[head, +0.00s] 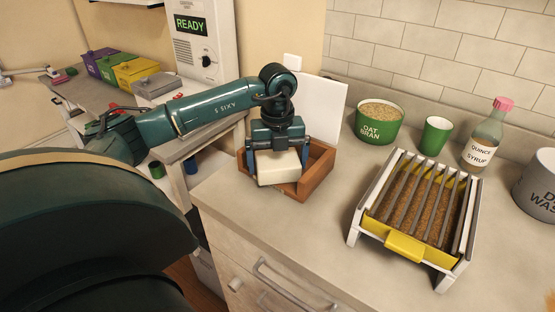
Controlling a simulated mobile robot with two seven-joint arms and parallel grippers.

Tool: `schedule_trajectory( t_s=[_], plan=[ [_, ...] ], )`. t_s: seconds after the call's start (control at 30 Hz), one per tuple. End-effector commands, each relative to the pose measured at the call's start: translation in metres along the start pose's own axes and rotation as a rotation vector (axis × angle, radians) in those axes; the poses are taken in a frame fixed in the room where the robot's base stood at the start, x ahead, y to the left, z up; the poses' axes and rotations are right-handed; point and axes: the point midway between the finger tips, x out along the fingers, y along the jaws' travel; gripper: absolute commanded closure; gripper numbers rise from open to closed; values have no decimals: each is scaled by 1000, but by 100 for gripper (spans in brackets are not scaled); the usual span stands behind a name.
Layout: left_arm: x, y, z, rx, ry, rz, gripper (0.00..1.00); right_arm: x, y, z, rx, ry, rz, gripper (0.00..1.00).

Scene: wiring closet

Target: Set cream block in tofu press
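The cream block (279,170) is a pale rectangular piece in the head view. My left gripper (278,158) reaches down from above with one finger at each side of the block and appears shut on it. The block is over the open brown wooden box (318,172), which looks like the tofu press, on the counter. The block covers the box's front left part, and I cannot tell whether it touches the box floor. My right gripper is not in view.
A white rack (467,215) with grey bars and a yellow tray (405,247) stands to the right. Behind it are an oat bran bowl (379,122), green cup (435,136) and quince syrup bottle (484,138). A white board (322,100) stands behind the box. Counter in front is clear.

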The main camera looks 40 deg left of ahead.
Motion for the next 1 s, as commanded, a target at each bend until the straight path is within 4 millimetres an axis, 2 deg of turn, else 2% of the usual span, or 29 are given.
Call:
schedule_trajectory(
  t_s=[0.17,0.23,0.5,0.7,0.83,1.0],
  plan=[
    [-8,-1,0,0,-1,-3,0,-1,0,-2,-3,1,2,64],
    [-18,-1,1,0,-3,-4,0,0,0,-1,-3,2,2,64],
    [-77,-1,0,0,-3,-6,0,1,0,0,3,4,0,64],
    [-112,0,0,0,-2,-3,0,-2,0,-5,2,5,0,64],
    [-122,0,0,-1,-1,-2,0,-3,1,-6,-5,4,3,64],
    [-124,0,0,0,1,0,0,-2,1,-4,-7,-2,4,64]
  ],
)
